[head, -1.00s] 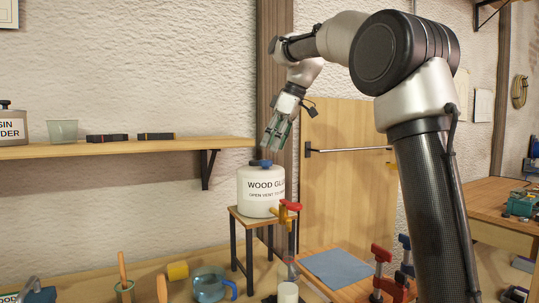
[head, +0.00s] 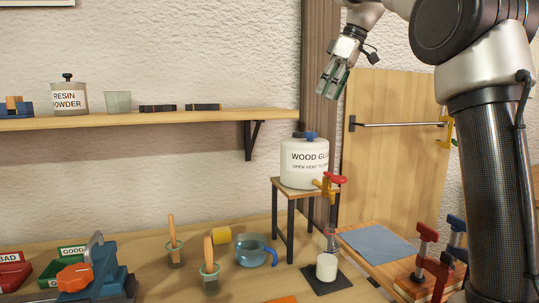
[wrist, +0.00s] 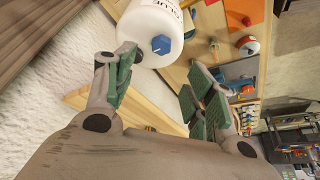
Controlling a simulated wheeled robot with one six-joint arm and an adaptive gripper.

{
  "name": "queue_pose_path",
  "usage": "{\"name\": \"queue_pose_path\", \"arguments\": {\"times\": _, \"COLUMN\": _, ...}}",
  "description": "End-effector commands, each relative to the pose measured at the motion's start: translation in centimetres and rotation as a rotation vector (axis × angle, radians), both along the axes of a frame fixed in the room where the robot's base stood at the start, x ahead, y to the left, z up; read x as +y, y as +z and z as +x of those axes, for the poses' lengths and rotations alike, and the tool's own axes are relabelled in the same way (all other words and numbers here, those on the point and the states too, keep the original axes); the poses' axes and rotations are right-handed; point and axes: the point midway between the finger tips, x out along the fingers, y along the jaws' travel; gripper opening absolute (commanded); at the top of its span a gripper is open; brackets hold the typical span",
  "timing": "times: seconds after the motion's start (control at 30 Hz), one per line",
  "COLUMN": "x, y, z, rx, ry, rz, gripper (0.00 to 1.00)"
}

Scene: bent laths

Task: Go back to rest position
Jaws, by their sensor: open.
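My gripper (head: 332,80) is raised in the upper right of the head view, above and a little right of the white wood glue jug. Its fingers point down and are apart with nothing between them. The wood glue jug (head: 304,165) has a blue cap and a red and yellow tap, and it stands on a small raised stand (head: 290,187). In the wrist view the open green-padded fingers (wrist: 162,92) show, with the jug (wrist: 150,25) and its blue cap beyond them, apart from the fingers.
A wall shelf (head: 150,121) holds a resin powder jar (head: 68,97) and a cup. Clamps (head: 425,262) stand at right near my arm. Open air surrounds the gripper.

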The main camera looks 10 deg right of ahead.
Motion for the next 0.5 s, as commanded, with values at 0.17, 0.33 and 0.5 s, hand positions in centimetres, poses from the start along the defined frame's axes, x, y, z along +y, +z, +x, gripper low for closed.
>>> {"name": "queue_pose_path", "arguments": {"times": 0.17, "x": -0.8, "y": -3.3, "z": 2.2, "rx": 0.036, "ry": -0.236, "rz": 0.025, "gripper": 0.54}}
{"name": "queue_pose_path", "arguments": {"times": 0.33, "x": -2.6, "y": -8.9, "z": -0.1, "rx": 0.106, "ry": -0.476, "rz": 0.014, "gripper": 0.54}}
{"name": "queue_pose_path", "arguments": {"times": 0.5, "x": -5.1, "y": -13.9, "z": -6.7, "rx": 0.136, "ry": -0.699, "rz": -0.004, "gripper": 0.54}}
